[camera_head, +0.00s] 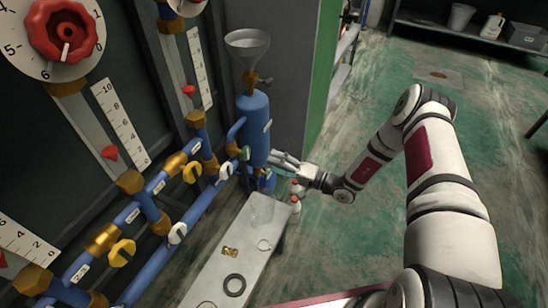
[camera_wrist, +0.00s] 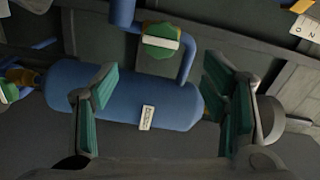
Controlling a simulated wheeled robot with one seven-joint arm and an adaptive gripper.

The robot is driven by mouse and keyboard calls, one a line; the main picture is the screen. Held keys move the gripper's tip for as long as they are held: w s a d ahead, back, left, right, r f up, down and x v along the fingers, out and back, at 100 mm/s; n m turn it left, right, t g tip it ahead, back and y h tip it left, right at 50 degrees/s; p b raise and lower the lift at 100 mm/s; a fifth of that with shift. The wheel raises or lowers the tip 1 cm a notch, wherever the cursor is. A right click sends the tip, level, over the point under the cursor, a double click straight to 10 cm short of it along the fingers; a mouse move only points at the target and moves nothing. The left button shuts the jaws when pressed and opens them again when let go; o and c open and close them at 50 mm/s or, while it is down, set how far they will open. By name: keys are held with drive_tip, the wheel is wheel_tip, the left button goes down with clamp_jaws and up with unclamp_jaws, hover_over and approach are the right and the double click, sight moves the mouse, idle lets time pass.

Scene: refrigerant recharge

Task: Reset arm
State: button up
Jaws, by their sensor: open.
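My arm (camera_head: 440,180) reaches from the lower right of the head view toward the blue pipework on the left. My gripper (camera_head: 282,161) is beside the lower part of an upright blue cylinder (camera_head: 253,125). In the wrist view my gripper (camera_wrist: 162,95) has its two green-padded fingers wide apart, with nothing held between them. The labelled blue cylinder (camera_wrist: 172,105) lies across the picture behind the fingers. I cannot tell whether a finger touches it. A green and white valve handle (camera_wrist: 161,40) shows just above it in the wrist view.
Blue pipes with yellow and white valves fill the left. Green floor (camera_head: 350,110) is open on the right.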

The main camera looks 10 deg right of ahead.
drive_tip(key=s+a+r+n+g+h+p, duration=0.15)
drive_tip(key=s+r+g, duration=0.3)
drive_tip(key=r, duration=0.65)
drive_tip(key=s+a+r+n+g+h+p, duration=0.1)
drive_tip(key=s+r+n+g+p, duration=0.3)
drive_tip(key=r, duration=0.6)
drive_tip(key=s+a+r+n+g+h+b, duration=0.1)
drive_tip(key=s+a+r+n+g, duration=0.15)
drive_tip(key=s+r, duration=0.6)
drive_tip(key=s+d+r+m+t+h+p, duration=0.1)
drive_tip(key=s+d+r+h+p, duration=0.1)
drive_tip(key=s+r, duration=0.5)
drive_tip(key=s+d+r+m+t+h+p, duration=0.1)
drive_tip(key=s+d+r+t+h+p, duration=0.1)
drive_tip(key=s+d+r+h, duration=0.3)
drive_tip(key=s+d+r+m+t+h+p, duration=0.1)
drive_tip(key=s+d+r+h, duration=0.3)
drive_tip(key=s+r, duration=0.6)
drive_tip(key=shift+s+d+t+p, duration=0.4)
drive_tip(key=shift+s+d+p, duration=0.35)
drive_tip(key=shift+d, duration=0.3)
